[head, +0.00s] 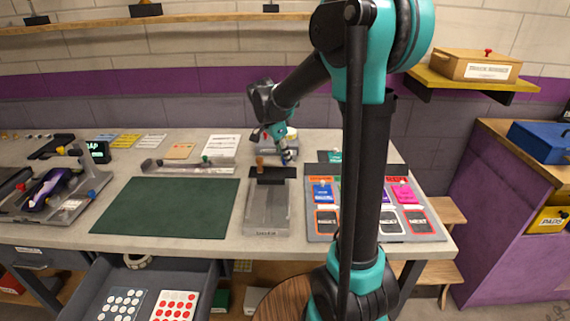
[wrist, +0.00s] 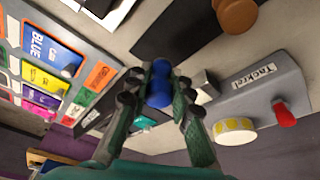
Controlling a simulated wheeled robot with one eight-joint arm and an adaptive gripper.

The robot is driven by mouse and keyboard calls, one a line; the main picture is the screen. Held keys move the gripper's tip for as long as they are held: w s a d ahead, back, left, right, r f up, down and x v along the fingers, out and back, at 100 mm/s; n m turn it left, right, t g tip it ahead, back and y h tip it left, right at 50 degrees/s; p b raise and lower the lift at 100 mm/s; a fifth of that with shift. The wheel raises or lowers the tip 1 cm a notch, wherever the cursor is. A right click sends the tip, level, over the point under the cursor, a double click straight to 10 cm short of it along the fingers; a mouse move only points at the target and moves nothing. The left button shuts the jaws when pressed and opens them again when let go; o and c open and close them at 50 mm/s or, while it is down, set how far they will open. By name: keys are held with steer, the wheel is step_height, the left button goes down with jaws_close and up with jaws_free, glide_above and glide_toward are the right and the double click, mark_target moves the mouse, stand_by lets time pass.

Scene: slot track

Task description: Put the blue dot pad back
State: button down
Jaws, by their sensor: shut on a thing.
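My gripper (wrist: 160,80) is shut on a small rounded blue piece (wrist: 159,90), seen between its fingers in the wrist view. In the head view my gripper (head: 287,153) is over the back of the bench, with a bit of blue at its tip. I cannot tell whether the piece touches anything below. I cannot make out a blue dot pad for certain. An open drawer (head: 72,290) at the lower left holds a pad with white dots (head: 122,304) and a pad with red dots (head: 176,306).
A grey dispenser (wrist: 262,96) with a red knob and a yellow-marked roll (wrist: 235,131) is close beside my gripper. A clear-topped tray (head: 267,208), a green mat (head: 165,208) and a colour card board (head: 375,228) lie on the bench. A yellow PADS box (head: 551,220) is at the right.

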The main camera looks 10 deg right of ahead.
steer(key=shift+f, duration=1.5)
steer(key=shift+f, duration=0.1)
steer(key=c, duration=1.3)
jaws_free()
steer(key=shift+c, duration=0.2)
steer(key=v, duration=1.2)
